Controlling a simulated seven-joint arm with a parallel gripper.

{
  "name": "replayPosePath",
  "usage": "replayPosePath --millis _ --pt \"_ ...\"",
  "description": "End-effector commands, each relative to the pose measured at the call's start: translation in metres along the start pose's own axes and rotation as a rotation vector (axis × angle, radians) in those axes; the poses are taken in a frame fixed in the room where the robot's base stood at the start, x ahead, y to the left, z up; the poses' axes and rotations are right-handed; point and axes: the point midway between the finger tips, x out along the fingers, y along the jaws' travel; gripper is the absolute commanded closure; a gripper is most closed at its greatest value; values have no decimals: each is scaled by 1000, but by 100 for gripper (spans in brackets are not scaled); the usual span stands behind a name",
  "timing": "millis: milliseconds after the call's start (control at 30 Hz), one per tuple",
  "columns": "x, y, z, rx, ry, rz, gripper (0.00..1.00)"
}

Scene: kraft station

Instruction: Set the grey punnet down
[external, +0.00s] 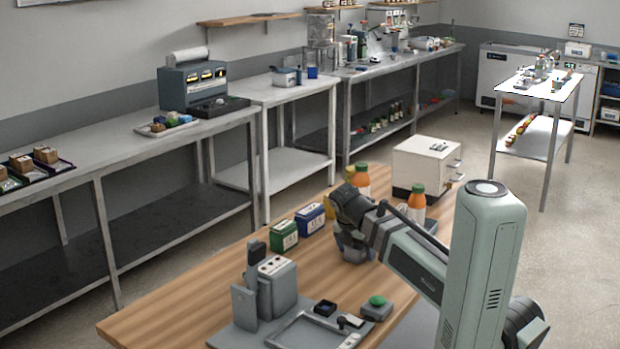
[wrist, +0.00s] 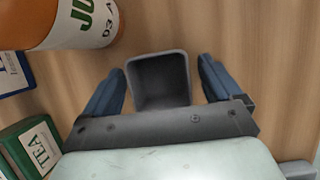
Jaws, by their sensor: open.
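The grey punnet (wrist: 160,80) is a dark grey, open-topped box in the wrist view. It looks empty and sits between my gripper's two blue-grey fingers. My gripper (wrist: 161,88) is open, with a strip of wood visible between each finger and the punnet. There the punnet is hard to tell apart from the dark gripper parts. The punnet's base is hidden, so its contact with the table cannot be seen clearly.
An orange juice bottle (wrist: 85,20) stands close at upper left in the wrist view. A green tea box (external: 284,236) and a blue box (external: 310,218) stand left of my gripper. A white appliance (external: 425,168) is behind. A grey device (external: 277,288) stands in front.

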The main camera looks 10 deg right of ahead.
Motion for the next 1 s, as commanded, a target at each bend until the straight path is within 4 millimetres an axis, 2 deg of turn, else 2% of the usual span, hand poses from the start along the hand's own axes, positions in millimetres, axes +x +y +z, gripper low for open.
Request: replayPosePath --millis 267,867,1000 --pt "2 0 0 0 0 1 10" --pt "2 0 0 0 0 0 68" --pt "2 0 0 0 0 0 68"
